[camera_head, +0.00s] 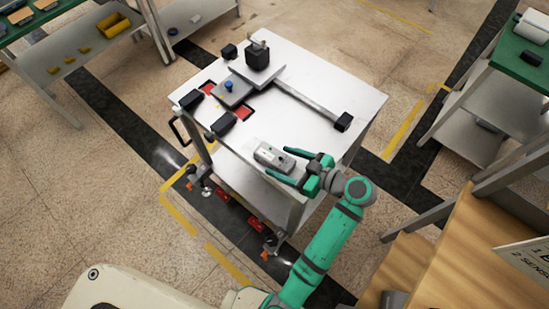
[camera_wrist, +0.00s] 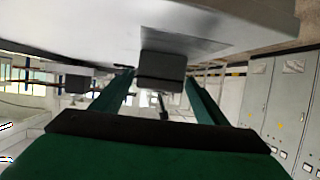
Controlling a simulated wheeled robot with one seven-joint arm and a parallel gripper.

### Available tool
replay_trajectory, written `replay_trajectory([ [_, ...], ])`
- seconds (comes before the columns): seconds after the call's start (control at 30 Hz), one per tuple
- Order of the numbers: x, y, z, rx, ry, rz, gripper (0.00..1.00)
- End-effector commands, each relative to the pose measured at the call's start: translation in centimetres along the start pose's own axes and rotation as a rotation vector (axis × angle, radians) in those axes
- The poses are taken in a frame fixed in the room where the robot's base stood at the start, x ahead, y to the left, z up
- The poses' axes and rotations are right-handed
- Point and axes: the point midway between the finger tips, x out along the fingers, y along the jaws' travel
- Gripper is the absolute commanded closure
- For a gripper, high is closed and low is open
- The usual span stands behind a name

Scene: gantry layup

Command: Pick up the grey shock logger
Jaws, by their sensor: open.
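The grey shock logger (camera_head: 273,158) is a light grey box with a small dark panel and a green mark on top. It lies on the near corner of the white cart top. My gripper (camera_head: 291,167) is open, with its green fingers reaching in from the right, one on each side of the logger's near end. In the wrist view, which looks upside down, a box that appears to be the logger (camera_wrist: 161,70) shows dark between the fingers of my gripper (camera_wrist: 160,80). Whether the fingers touch it I cannot tell.
The cart top (camera_head: 330,92) also carries a black block (camera_head: 223,123) beyond the logger, a grey plate with a blue knob (camera_head: 228,86), a black fixture (camera_head: 257,56) and a long bar ending in a black block (camera_head: 343,122). The right part is mostly clear.

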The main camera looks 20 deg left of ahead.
Motion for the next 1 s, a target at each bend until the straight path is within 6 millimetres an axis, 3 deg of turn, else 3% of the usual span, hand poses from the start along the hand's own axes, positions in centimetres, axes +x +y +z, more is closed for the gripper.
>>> replay_trajectory([
  [0.2,3.0,0.1,0.0,0.000,0.000,-0.004,0.33],
  [0.53,3.5,0.1,-0.1,-0.001,0.000,-0.002,0.33],
  [0.73,3.6,0.1,-0.1,-0.002,0.000,-0.003,0.81],
  [1.0,3.6,0.1,-0.2,-0.002,0.001,-0.003,0.82],
])
